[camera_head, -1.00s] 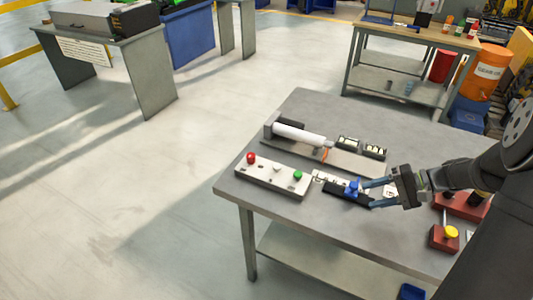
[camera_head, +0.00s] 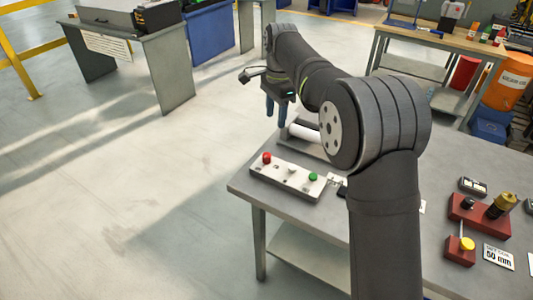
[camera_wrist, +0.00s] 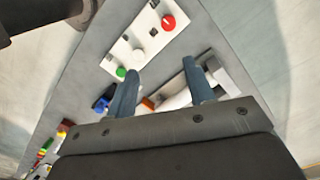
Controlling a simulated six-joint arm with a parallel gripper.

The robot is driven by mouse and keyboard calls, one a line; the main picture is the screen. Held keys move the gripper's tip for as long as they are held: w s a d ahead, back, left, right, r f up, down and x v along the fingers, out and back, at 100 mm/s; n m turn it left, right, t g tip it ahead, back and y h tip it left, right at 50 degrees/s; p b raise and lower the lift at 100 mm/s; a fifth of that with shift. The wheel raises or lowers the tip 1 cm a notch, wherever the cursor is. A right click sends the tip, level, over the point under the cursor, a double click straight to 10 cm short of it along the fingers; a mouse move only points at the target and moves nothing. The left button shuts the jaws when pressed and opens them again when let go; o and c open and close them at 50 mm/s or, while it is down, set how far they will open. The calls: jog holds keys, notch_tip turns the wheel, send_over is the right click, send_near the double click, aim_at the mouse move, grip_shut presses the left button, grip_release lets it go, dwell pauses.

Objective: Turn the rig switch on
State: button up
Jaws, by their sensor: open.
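The white panel (camera_head: 285,181) lies along the table's near left edge. It carries a red button (camera_head: 266,158), a small pale switch-like knob (camera_head: 292,169) and a green button (camera_head: 313,177). The wrist view shows the panel (camera_wrist: 126,40) too, with the pale knob (camera_wrist: 138,55) between the red button (camera_wrist: 168,22) and the green button (camera_wrist: 121,72). I cannot read the knob's setting. My gripper (camera_head: 276,112) is open and empty, above and beyond the panel. In the wrist view its fingers (camera_wrist: 161,88) are apart, with the panel ahead of them.
A white cylinder (camera_head: 304,132) lies behind the panel, partly hidden by my arm. A blue part (camera_wrist: 103,101) is left of the fingers in the wrist view. Red blocks, one with a yellow knob (camera_head: 467,244), stand at the table's right. Floor is open to the left.

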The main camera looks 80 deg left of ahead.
aim_at(267, 155)
jog(key=shift+m, duration=0.4)
jog(key=f, duration=0.5)
jog(key=s+f, duration=0.1)
jog(key=f, duration=0.4)
jog(key=s+a+f, duration=0.1)
jog(key=f, duration=0.5)
jog(key=shift+s, duration=0.2)
jog(key=c, duration=1)
